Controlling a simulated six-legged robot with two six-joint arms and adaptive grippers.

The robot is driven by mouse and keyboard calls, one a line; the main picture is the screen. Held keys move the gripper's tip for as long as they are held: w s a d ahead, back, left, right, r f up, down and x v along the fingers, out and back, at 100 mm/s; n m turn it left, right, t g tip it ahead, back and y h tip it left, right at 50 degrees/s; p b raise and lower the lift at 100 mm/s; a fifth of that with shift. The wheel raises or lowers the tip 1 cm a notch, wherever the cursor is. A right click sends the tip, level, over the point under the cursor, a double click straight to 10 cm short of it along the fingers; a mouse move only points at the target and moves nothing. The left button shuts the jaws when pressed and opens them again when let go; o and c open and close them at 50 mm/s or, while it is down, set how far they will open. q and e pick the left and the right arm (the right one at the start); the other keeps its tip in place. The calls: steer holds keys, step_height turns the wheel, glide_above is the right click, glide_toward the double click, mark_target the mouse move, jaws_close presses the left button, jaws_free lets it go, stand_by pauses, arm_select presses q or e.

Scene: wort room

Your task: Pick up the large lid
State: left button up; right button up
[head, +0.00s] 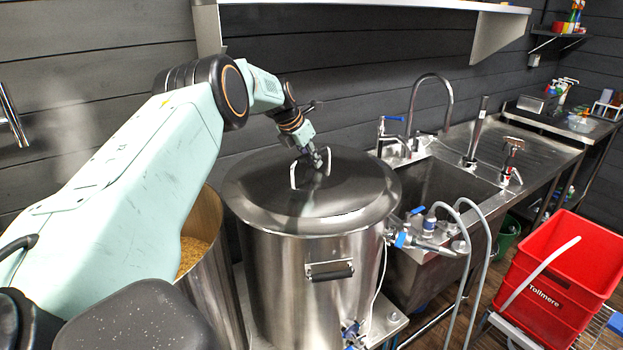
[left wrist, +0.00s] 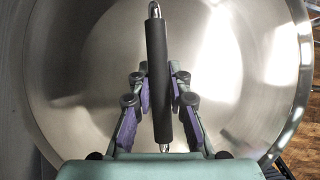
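The large lid (head: 270,192) is a round, domed steel cover seated on the big steel kettle (head: 290,265). Its raised handle (head: 292,174) stands at the top. In the left wrist view the handle is a dark bar (left wrist: 158,50) with bright metal ends, above the shiny lid (left wrist: 90,75). My left gripper (head: 322,164) is at the handle from above. My right gripper is in neither view.
A steel vessel with grain (head: 192,255) stands left of the kettle. A sink (head: 445,187) with a tap (head: 448,95) is to the right, with hoses in front. A red crate (head: 560,265) stands at the lower right. A wall shelf (head: 495,35) hangs above.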

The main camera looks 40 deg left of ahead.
arm_select(q)
jaws_close()
steer(key=shift+w+r, duration=0.2)
steer(key=shift+r, duration=0.05)
steer(key=shift+a+f, duration=0.1)
steer(key=shift+w, duration=0.1)
steer(key=shift+r+b, duration=0.2)
steer(key=shift+b, duration=0.4)
step_height(320, 180, up, 10)
steer(key=shift+f, duration=0.1)
steer(key=shift+s, duration=0.25)
